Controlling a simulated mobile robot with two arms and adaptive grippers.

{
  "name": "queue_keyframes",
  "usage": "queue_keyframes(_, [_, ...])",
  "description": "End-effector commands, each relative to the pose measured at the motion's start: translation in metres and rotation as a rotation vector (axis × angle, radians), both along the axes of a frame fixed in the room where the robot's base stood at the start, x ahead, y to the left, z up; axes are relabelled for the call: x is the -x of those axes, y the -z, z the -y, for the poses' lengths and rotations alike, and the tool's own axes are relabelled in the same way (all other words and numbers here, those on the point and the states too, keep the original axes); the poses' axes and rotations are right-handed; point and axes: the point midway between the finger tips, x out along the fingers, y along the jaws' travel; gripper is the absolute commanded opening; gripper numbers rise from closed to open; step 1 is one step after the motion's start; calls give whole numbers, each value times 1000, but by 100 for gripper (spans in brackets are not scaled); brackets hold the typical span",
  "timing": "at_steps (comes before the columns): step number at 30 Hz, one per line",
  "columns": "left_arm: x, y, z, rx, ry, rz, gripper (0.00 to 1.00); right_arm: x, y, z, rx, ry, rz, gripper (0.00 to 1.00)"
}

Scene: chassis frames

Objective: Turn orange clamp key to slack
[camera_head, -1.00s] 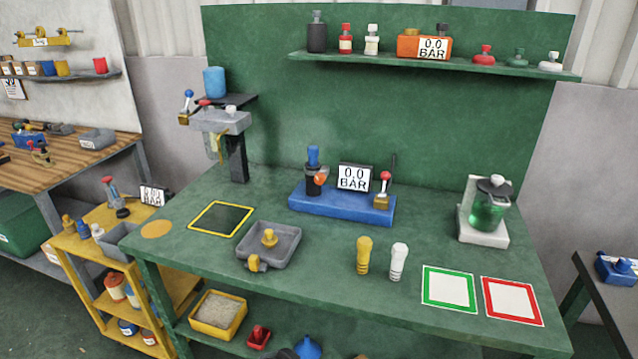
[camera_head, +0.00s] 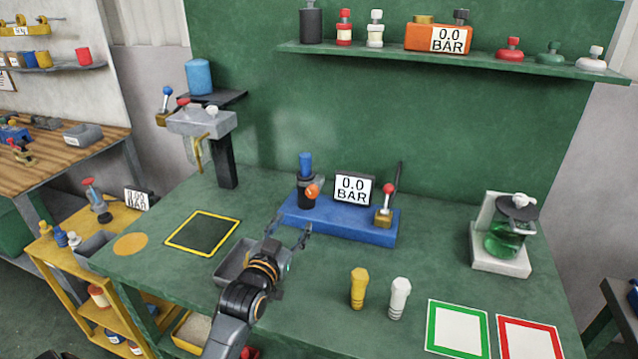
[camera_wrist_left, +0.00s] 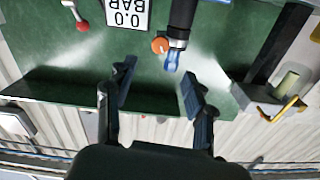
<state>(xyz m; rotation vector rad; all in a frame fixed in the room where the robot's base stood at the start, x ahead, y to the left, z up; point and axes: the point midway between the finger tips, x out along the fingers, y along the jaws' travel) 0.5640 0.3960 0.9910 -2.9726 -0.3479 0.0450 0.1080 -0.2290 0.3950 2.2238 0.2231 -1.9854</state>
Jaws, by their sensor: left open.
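The orange clamp key (camera_head: 313,191) is a round orange knob on the side of a black clamp holding a blue-topped cylinder (camera_head: 305,164). The clamp stands at the left end of a blue base (camera_head: 345,229). My left gripper (camera_head: 288,229) is open and empty, in front of and below the key in the head view. The left wrist view appears upside down; the orange key (camera_wrist_left: 160,45) shows ahead of the open fingers (camera_wrist_left: 158,78), apart from them. My right gripper is not in view.
On the blue base are a 0.0 BAR display (camera_head: 353,189) and a red-knobbed lever (camera_head: 388,190). My left arm partly covers a grey tray (camera_head: 233,262). Yellow (camera_head: 358,289) and white (camera_head: 399,298) plugs stand at the front. A green-liquid jar (camera_head: 506,238) stands right.

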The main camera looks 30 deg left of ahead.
Motion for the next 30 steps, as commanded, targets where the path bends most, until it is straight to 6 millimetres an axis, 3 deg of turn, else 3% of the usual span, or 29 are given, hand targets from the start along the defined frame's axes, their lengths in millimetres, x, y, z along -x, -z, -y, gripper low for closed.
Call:
queue_keyframes(5, [-9, -2, -3, -1, -3, 8, 54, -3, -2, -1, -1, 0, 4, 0])
queue_keyframes(12, [-51, -4, -14, 0, -3, 9, 54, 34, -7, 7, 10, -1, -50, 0])
queue_keyframes(15, [-72, -3, -19, 0, -2, 7, 54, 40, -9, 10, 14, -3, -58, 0])
queue_keyframes(24, [-120, -1, -30, 0, -2, 5, 54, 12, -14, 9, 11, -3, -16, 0])
queue_keyframes(30, [-133, -1, -33, 0, -1, 5, 54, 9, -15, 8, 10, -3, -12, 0])
